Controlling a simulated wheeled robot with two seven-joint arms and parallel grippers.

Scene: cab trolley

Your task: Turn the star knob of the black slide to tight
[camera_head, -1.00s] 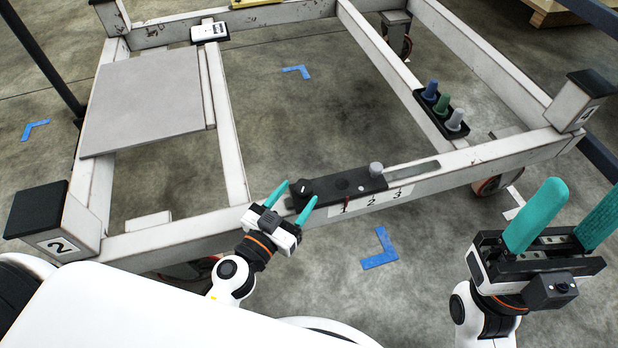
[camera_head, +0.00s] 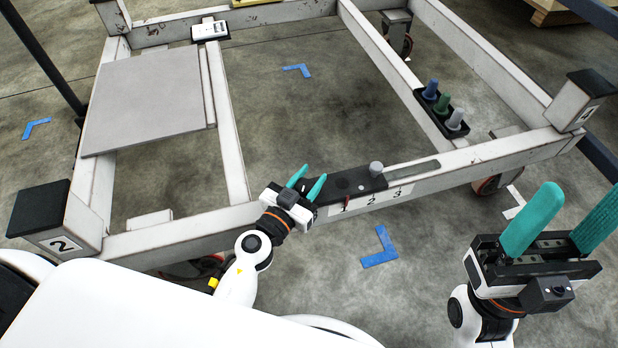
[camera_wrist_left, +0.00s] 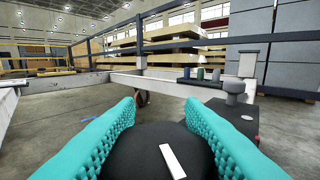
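The black slide (camera_head: 345,187) lies along the near beam of the trolley frame, beside the printed marks 1, 2 and 3. In the left wrist view the dark knob (camera_wrist_left: 142,152), with a white pointer mark, fills the space between the teal fingers. My left gripper (camera_head: 308,180) appears shut on this knob, one finger along each side. The mark slants slightly from straight ahead. My right gripper (camera_head: 568,222) is open and empty at the right, off the trolley.
A grey peg (camera_head: 376,169) stands on the slide's right part; it also shows in the left wrist view (camera_wrist_left: 235,92). A holder with blue, green and grey pegs (camera_head: 442,112) sits on the right crossbeam. A grey panel (camera_head: 150,100) covers the frame's left part.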

